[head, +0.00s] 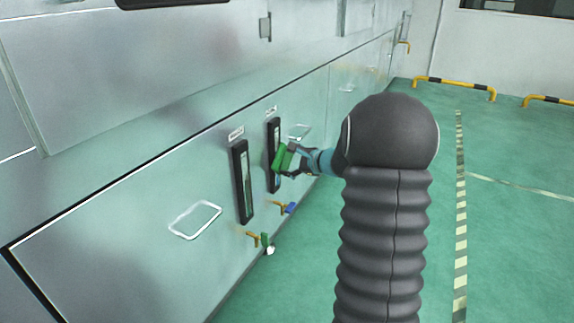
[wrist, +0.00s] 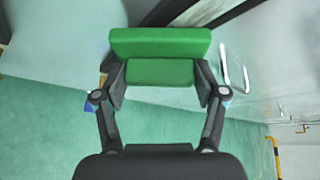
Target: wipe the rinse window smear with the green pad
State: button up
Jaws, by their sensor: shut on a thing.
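My gripper (head: 291,159) is shut on the green pad (head: 279,157), and it also shows in the wrist view (wrist: 160,72). The pad (wrist: 160,42) sits between the two fingers, its wide face pointing away from the gripper. The pad is at the right one of two tall dark-framed windows (head: 273,178) on the machine front and covers part of its middle. I cannot tell whether it touches the glass. The left window (head: 244,185) is uncovered. The labels above both windows are too small to read, and I cannot make out a smear.
Below the windows, a tap with a green handle (head: 265,240) and one with a blue handle (head: 291,208) stick out. Pale loop handles (head: 195,219) sit on the panels. Yellow-black barriers (head: 454,85) stand at the back. The green floor at right is clear.

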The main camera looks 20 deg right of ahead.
aim_at(282, 147)
jog(key=shift+w+d, duration=0.3)
jog(key=shift+d, duration=0.2)
jog(key=shift+w+d, duration=0.25)
jog(key=shift+d, duration=0.2)
jog(key=shift+w+a+r+p, duration=0.1)
jog(key=shift+r+p, duration=0.75)
jog(key=shift+r, duration=0.3)
jog(key=shift+s+a+f+b, duration=0.15)
jog(key=shift+s+a+b, duration=0.5)
jog(key=shift+a+b, duration=0.4)
jog(key=shift+s+a+b, duration=0.45)
jog(key=shift+a, duration=0.25)
jog(key=shift+r+p, duration=0.85)
jog(key=shift+r, duration=0.7)
jog(key=shift+c, duration=0.4)
jog(key=shift+w+d, duration=0.4)
jog(key=shift+d, duration=0.15)
jog(key=shift+w+d+f, duration=0.1)
jog(key=shift+w+d, duration=0.25)
jog(key=shift+d, duration=0.3)
jog(key=shift+w+d+f, duration=0.1)
jog(key=shift+w+d, duration=0.25)
jog(key=shift+d, duration=0.25)
